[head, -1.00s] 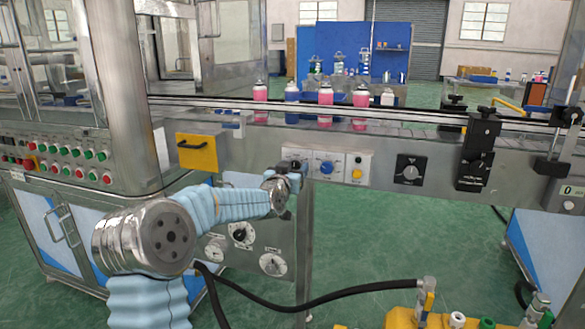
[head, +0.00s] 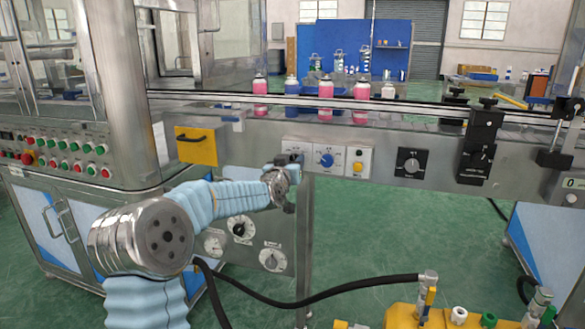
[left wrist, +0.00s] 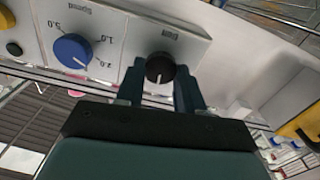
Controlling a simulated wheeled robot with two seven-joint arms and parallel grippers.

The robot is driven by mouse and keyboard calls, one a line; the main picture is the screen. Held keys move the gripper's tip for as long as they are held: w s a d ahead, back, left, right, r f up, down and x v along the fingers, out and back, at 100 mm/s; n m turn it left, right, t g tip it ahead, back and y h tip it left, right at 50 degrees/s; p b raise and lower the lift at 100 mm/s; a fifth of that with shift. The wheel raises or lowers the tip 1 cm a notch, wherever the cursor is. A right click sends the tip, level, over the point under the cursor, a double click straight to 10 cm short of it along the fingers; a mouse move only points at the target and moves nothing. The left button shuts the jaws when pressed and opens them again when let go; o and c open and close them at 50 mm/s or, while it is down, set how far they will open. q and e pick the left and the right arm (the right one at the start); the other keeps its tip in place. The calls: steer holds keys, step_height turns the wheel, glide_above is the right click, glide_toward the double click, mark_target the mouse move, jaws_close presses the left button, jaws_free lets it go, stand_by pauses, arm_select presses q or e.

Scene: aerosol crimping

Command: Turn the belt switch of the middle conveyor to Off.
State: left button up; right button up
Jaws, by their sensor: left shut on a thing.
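The belt switch is a small black knob (left wrist: 160,67) with a white pointer line, on a light plate on the conveyor's front. In the left wrist view its pointer is toward the bottom of the picture, and the printed labels appear upside down. My left gripper (left wrist: 160,82) has one finger on each side of the knob and is shut on it. In the head view my left gripper (head: 287,173) reaches up to the left plate of the row and hides most of the knob. My right gripper is not in view.
Beside it sit a blue speed knob (head: 326,160) and a yellow button (head: 358,167). A black rotary switch (head: 411,163) is farther right. A yellow handle plate (head: 196,146) is to the left. Cans (head: 326,98) stand on the belt above.

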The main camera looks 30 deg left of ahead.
arm_select(q)
steer(key=n+b, duration=0.7)
steer(key=n, duration=0.1)
steer(key=shift+a+f, duration=0.1)
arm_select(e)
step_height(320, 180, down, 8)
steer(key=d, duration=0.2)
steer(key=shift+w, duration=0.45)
arm_select(q)
steer(key=shift+n+b, duration=0.3)
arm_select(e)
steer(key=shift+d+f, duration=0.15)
arm_select(q)
steer(key=o, duration=1)
steer(key=shift+o, duration=0.2)
steer(key=shift+s, duration=0.1)
steer(key=b+v, duration=0.2)
steer(key=v, duration=1.1)
steer(key=shift+s, duration=0.3)
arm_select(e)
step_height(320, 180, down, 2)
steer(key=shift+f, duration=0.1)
